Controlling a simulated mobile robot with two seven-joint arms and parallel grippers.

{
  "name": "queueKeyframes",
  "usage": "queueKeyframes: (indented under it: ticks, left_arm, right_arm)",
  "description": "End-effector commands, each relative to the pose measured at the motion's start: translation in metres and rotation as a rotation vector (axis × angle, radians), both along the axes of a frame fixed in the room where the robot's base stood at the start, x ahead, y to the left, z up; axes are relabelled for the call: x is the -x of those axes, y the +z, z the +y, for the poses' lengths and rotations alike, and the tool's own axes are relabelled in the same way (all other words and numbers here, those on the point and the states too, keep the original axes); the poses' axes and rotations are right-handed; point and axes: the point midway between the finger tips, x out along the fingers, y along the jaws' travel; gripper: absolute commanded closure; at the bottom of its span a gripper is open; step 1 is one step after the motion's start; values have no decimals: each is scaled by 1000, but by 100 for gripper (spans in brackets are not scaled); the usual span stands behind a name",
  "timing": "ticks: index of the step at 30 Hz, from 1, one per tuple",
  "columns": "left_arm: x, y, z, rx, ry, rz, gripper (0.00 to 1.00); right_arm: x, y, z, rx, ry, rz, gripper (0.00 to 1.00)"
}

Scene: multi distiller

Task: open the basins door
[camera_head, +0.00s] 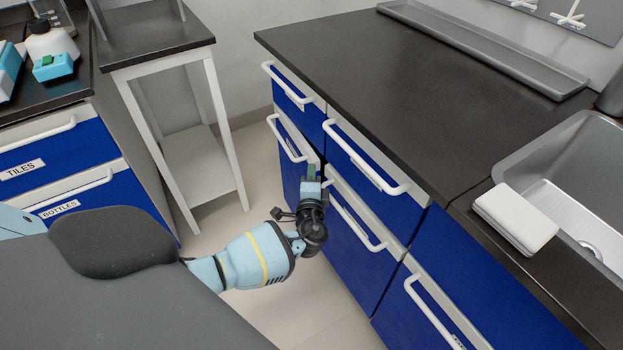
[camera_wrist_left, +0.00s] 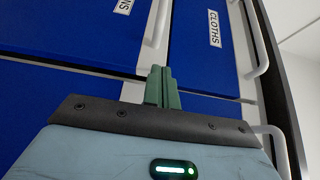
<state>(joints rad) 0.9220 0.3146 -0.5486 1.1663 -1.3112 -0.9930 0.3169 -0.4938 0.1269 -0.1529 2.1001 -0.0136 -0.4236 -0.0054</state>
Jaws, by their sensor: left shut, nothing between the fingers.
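The basins door (camera_head: 290,168) is the blue lower panel of the cabinet's far-left column, with a white bar handle (camera_head: 286,140). A dark gap at its right edge suggests it stands slightly ajar, but I cannot be sure. In the left wrist view its panel (camera_wrist_left: 70,30) shows a label (camera_wrist_left: 125,5) cut off to "NS". My left gripper (camera_head: 312,172) is at the door's upper right edge, right of the handle and off it. Its fingers (camera_wrist_left: 161,72) are together and empty. Whether the tips touch the door is unclear. My right gripper is out of view.
The CLOTHS drawer (camera_wrist_left: 197,45) is above the door. A neighbouring drawer with a white handle (camera_head: 365,165) is close on the right, another below it. A white stand (camera_head: 200,165) is left, with open floor between. A sink (camera_head: 575,170) is at the right.

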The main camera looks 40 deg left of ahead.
Motion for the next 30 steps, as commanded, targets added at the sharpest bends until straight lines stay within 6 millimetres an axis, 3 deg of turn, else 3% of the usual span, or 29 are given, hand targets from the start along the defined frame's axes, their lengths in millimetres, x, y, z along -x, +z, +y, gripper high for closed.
queueKeyframes:
  ticks: [30]
  left_arm:
    - [-5, 2, 10, -2, -2, -2, 100]
  right_arm:
    - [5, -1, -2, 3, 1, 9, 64]
